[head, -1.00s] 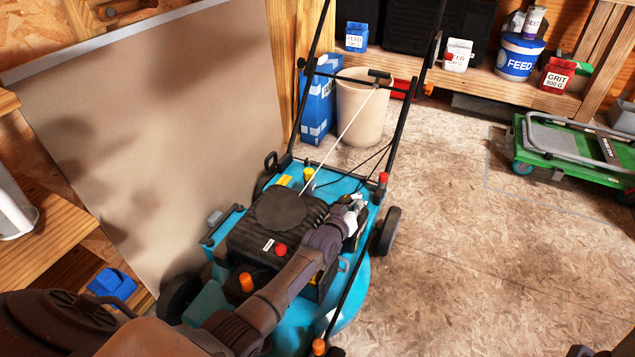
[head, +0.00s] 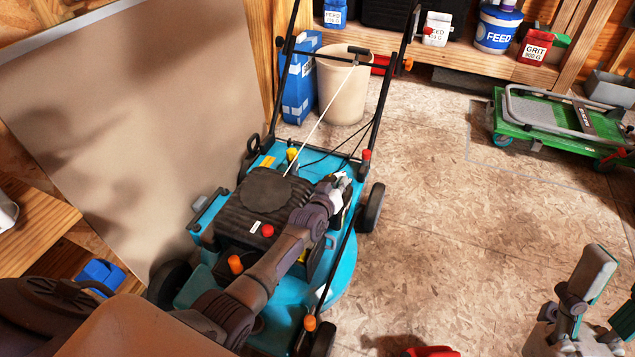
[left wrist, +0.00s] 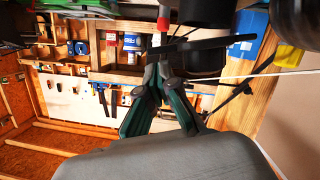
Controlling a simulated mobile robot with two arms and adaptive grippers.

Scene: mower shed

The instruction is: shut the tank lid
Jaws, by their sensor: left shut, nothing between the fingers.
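The teal mower (head: 335,275) stands left of centre in the head view, with a black engine cover (head: 265,195) on top. A yellow cap (head: 292,154), a red knob (head: 267,230) and an orange knob (head: 236,264) show on it. I cannot tell which part is the tank lid; my left arm hides some of the deck. My left gripper (head: 341,182) is shut and empty at the mower's right rear. Its green fingers (left wrist: 160,90) show together in the left wrist view; contact cannot be told. My right gripper (head: 606,294) is at the lower right, its fingers apart, partly cut off.
The mower's black handle bars rise on both sides, with a pull cord (head: 320,118) between them. A beige bin (head: 342,90) stands behind. A large board (head: 130,120) leans at left. A green cart (head: 545,135) is at right.

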